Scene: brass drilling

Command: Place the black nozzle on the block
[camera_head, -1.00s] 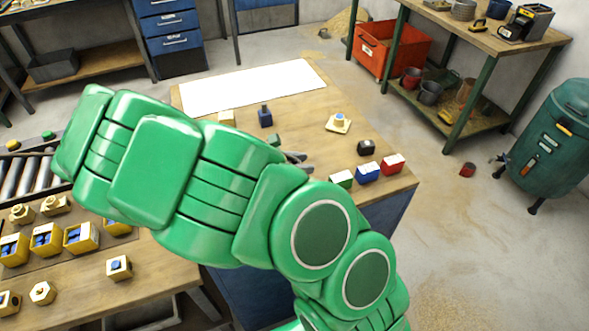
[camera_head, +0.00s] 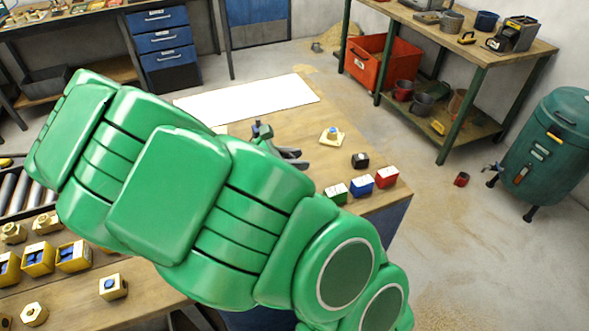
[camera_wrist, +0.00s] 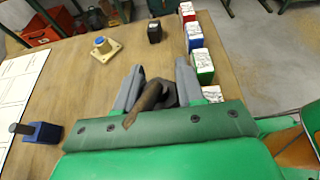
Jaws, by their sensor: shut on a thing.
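My gripper (camera_wrist: 158,88) is shut on a dark, brownish-black part (camera_wrist: 150,97), which looks like the black nozzle. It sits between the two grey fingers; its lower end is partly hidden by the green gripper body. In the head view, my gripper (camera_head: 290,157) shows only in part behind my arm, over the wooden table. A dark blue block (camera_wrist: 42,135) with a dark post stands to the left of the gripper.
Green (camera_wrist: 203,66), blue (camera_wrist: 195,36) and red (camera_wrist: 187,11) labelled boxes line the table's right edge. A yellowish plate (camera_wrist: 107,53) with a blue-topped piece lies left of the black block. A white sheet (camera_wrist: 20,75) covers the left side. Bare wood lies between.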

